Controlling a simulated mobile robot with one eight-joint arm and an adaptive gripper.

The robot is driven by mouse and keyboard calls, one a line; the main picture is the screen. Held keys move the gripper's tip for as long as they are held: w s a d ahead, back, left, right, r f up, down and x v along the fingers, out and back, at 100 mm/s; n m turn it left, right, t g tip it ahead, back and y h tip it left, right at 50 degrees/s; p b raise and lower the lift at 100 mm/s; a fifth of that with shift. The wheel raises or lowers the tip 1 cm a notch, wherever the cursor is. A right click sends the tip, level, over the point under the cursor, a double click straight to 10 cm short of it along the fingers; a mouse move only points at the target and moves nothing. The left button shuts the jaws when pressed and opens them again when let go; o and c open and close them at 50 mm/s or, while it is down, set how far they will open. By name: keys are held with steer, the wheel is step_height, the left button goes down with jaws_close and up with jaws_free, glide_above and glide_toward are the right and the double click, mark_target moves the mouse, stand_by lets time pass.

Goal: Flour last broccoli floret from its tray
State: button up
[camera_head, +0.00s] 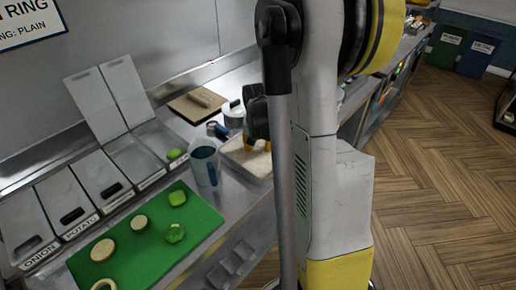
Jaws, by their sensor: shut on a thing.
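My gripper (257,144) hangs over the pale flour tray (236,158), partly hidden behind my arm. Its yellow-orange fingertips are low, near the tray's surface. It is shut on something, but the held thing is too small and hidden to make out. A leafy green piece that looks like a broccoli floret (175,233) lies on the green board (205,222). A smoother green piece (177,198) lies behind it on the board. Another green piece (174,154) lies at the right end of an open metal tray (158,137).
A grey-blue jug (204,163) stands close to the left of the flour tray. Lidded onion (34,222) and potato (68,198) trays line the wall. Pale round slices (103,250) lie on the board. A wooden board (198,104) lies behind.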

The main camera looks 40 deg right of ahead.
steer(key=shift+r+p, duration=2.1)
steer(key=shift+r, duration=1.15)
steer(key=shift+r, duration=0.1)
steer(key=shift+r+p, duration=1.05)
steer(key=shift+r, duration=0.4)
